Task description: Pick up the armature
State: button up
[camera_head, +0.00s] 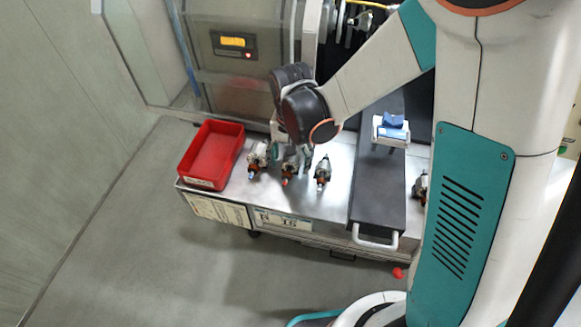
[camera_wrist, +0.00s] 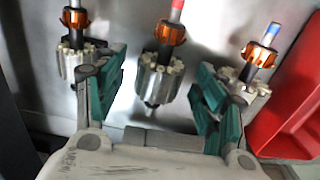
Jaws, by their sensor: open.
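The middle one, with a red shaft tip, shows in the head view (camera_head: 288,168) and in the wrist view (camera_wrist: 160,62). The left armature in the head view (camera_head: 258,157) has a blue tip; the right armature (camera_head: 322,173) stands apart from it. My gripper (camera_head: 291,156) is open above the table at the middle armature. In the wrist view its green-padded fingers (camera_wrist: 160,84) lie either side of that armature's lower end, with gaps visible.
A red tray (camera_head: 185,155), seemingly empty, sits at the left end of the steel table (camera_head: 345,155). A dark rail with a blue-topped fixture (camera_head: 391,128) is to the right. Machine housing (camera_head: 238,75) stands behind. The neighbouring armatures are close to my fingers.

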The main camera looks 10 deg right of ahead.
jog(key=shift+f, duration=0.1)
jog(key=shift+c, duration=0.6)
jog(key=c, duration=1.2)
jog(key=shift+c, duration=0.2)
